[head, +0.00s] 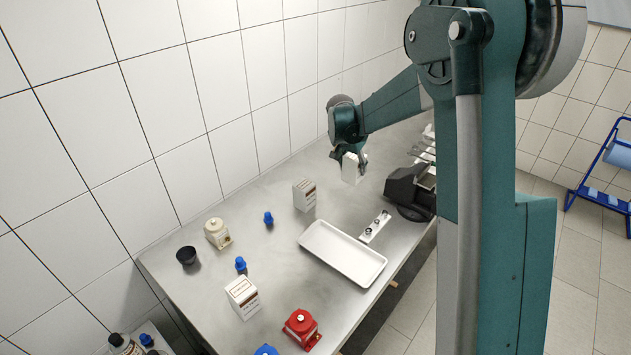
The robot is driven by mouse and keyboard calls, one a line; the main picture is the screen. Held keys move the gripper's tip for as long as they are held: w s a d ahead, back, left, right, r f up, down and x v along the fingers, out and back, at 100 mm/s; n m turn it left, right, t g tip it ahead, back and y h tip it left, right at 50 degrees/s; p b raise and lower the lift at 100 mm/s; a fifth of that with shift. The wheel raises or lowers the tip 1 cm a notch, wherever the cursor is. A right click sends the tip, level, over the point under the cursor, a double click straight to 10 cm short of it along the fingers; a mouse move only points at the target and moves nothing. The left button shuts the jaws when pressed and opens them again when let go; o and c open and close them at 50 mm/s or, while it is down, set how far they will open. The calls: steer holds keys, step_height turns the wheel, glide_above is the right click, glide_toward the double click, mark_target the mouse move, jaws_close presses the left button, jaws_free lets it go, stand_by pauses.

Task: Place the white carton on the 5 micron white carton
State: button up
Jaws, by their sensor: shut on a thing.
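My gripper (352,158) is shut on a white carton (350,171) and holds it above the far part of the bench. Two other white cartons with dark and reddish print stand on the bench. One carton (304,196) stands below and left of my gripper, clear of the held carton. The other carton (242,297) stands nearer the front, left of the tray. The print is too small to tell which one is marked 5 micron. My gripper's fingers partly hide the held carton's top.
A white tray (318,226) lies right of the cartons, beside a small white fitting strip (376,226). A black device (405,192) stands at the right edge. Blue pieces (268,218), a cream pump (217,233), a black cup (187,256) and a red pump (302,328) stand around.

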step_height(320, 180, up, 10)
glide_above(304, 184)
steer(key=shift+s+r+p, duration=0.1)
steer(key=shift+p, duration=0.25)
step_height(304, 184, down, 6)
stand_by(0.3)
steer(key=shift+f, duration=2)
steer(key=shift+f, duration=0.2)
steer(key=o, duration=1)
steer(key=shift+r, duration=0.15)
